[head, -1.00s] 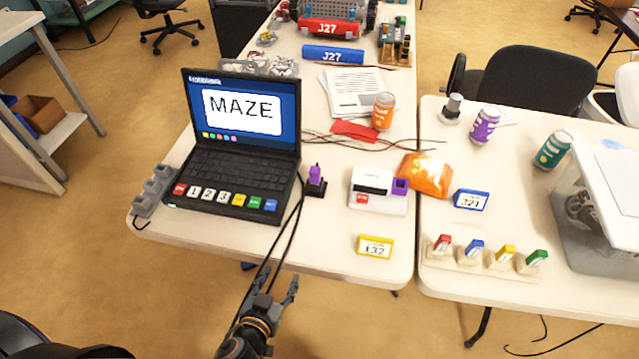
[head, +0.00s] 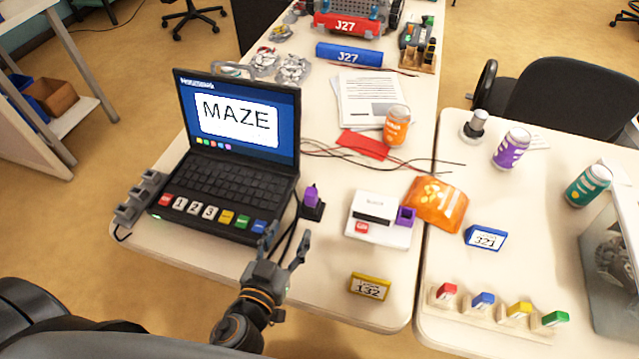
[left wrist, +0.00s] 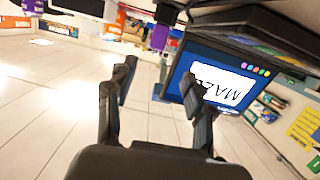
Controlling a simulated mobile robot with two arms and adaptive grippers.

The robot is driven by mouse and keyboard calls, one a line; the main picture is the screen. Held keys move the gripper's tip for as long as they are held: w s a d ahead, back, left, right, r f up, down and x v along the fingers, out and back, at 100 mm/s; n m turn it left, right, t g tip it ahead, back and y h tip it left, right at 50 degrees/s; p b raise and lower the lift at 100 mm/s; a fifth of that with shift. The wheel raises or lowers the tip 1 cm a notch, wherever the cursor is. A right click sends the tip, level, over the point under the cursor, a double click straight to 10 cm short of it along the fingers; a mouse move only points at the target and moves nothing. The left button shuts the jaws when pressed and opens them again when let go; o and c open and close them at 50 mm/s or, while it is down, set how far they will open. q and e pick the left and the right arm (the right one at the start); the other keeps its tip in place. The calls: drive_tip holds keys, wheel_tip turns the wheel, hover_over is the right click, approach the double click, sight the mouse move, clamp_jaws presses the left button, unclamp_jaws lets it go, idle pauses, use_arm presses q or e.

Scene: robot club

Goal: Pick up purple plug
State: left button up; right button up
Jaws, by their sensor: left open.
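The purple plug (head: 311,196) stands upright in a small black base (head: 312,211) on the table, just right of the laptop. My left gripper (head: 286,242) is open and empty at the table's front edge, near the laptop's front right corner. It is nearer to me than the plug and slightly left of it, not touching it. In the left wrist view, a purple block that looks like the plug (left wrist: 160,37) shows beyond and between the open fingers (left wrist: 158,78). My right gripper is not in view.
The black laptop (head: 225,165) stands left of the plug, with dark cables (head: 287,236) by its corner. A white device (head: 380,222) with a purple part is to the right. A yellow 132 box (head: 370,287) lies near the front edge. Bare tabletop lies between plug and device.

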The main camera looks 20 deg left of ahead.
sight(311, 192)
use_arm(q)
drive_tip(key=p+x, duration=0.1)
drive_tip(key=x, duration=0.1)
drive_tip(key=p+x, duration=0.1)
drive_tip(key=x, duration=0.5)
drive_tip(key=shift+w+r+p, duration=0.1)
drive_tip(key=shift+r+p, duration=0.25)
drive_tip(key=shift+p, duration=0.05)
drive_tip(key=shift+w, duration=0.2)
drive_tip(key=p+x, duration=0.1)
drive_tip(key=x, duration=0.3)
drive_tip(key=shift+w+d+r+p, duration=0.1)
drive_tip(key=shift+w+d+p, duration=0.1)
drive_tip(key=shift+p, duration=0.2)
drive_tip(key=shift+w+f, duration=0.2)
drive_tip(key=shift+w, duration=0.2)
drive_tip(key=shift+c, duration=1.3)
clamp_jaws()
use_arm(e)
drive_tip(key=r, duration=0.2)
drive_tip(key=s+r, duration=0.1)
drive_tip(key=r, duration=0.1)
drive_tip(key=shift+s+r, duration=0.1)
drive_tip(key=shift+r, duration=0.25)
